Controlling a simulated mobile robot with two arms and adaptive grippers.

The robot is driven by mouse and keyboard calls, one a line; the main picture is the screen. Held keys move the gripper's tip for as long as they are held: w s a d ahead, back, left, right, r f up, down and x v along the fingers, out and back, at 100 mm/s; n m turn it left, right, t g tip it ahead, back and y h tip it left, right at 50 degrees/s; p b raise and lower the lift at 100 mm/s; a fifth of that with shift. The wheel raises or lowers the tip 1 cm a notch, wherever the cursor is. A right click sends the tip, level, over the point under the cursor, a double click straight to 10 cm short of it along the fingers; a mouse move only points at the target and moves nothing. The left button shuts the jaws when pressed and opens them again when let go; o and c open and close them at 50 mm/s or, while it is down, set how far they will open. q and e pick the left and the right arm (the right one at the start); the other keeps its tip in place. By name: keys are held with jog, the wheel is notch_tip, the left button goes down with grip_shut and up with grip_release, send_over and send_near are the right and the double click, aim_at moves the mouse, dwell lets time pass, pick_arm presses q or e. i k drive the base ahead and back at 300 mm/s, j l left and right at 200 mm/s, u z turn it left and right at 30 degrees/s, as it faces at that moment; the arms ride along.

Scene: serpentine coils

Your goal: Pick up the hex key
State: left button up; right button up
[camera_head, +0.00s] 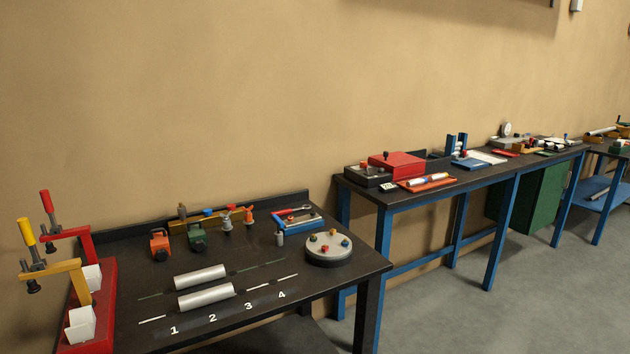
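I cannot make out a hex key for certain at this size. A small blue tray (314,225) at the back right of the near dark table (140,258) holds a thin red-and-grey tool (292,210), too small to identify. Neither of my grippers is in view.
The near table carries toggle clamps on a red base (108,295), two silver cylinders (206,297) on thin rods, small orange and green blocks, and a round grey disc (328,245). A longer blue-legged bench (455,188) stands to the right. Grey floor (440,300) is clear in front.

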aim_at(281, 224)
jog(key=i+j, duration=0.1)
jog(key=i, duration=0.85)
